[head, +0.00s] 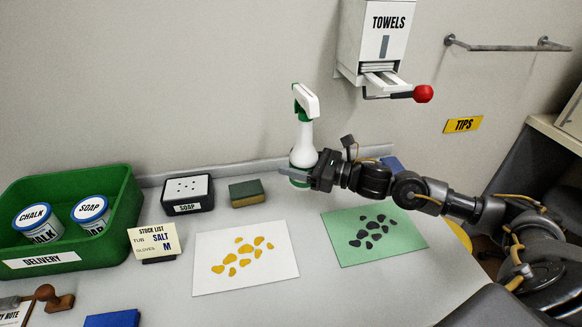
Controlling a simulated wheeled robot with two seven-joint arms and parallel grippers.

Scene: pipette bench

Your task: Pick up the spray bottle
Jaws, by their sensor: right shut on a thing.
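The spray bottle (305,134) is white with a green band low on its body and a white and green trigger head. It stands upright near the back of the bench. My right gripper (298,172) reaches in from the right and is shut on the lower part of the bottle. The fingers hide some of the bottle's base, and I cannot tell whether it touches the bench. My left gripper is not in view.
A green delivery bin (130,215) with chalk and soap tubs stands at left. A soap box (187,194), a sponge (246,193) and a stock card (154,241) stand nearby. White (215,284) and green (400,240) sheets lie in front. A towel dispenser (374,40) hangs above.

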